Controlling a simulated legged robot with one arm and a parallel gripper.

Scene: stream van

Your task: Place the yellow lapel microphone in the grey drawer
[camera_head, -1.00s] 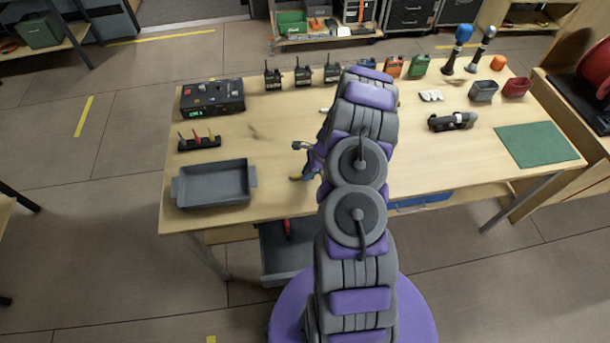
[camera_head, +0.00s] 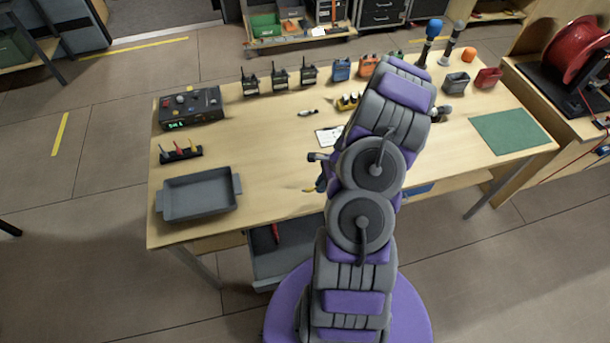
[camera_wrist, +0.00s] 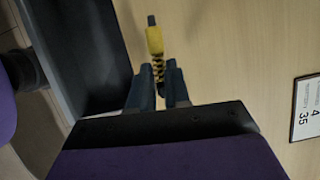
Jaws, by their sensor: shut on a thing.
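The yellow lapel microphone (camera_wrist: 154,42) is in my gripper (camera_wrist: 160,76), its yellow body sticking out past the fingertips with a dark tip. In the head view, a bit of its yellow (camera_head: 309,190) shows beside my gripper (camera_head: 318,186), near the table's front edge; my arm hides much of the hand. The grey drawer (camera_head: 285,266) is pulled open under the table front, below and left of my gripper, with a red item inside. A dark grey box wall at the left of the wrist view (camera_wrist: 55,50) appears to be this drawer.
A grey tray (camera_head: 200,213) stands on the table's left front. A rack with coloured pieces (camera_head: 181,152), a control box (camera_head: 190,108) and several radios (camera_head: 280,80) are behind. A printed card (camera_head: 329,137) lies beyond my gripper. The table between tray and gripper is clear.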

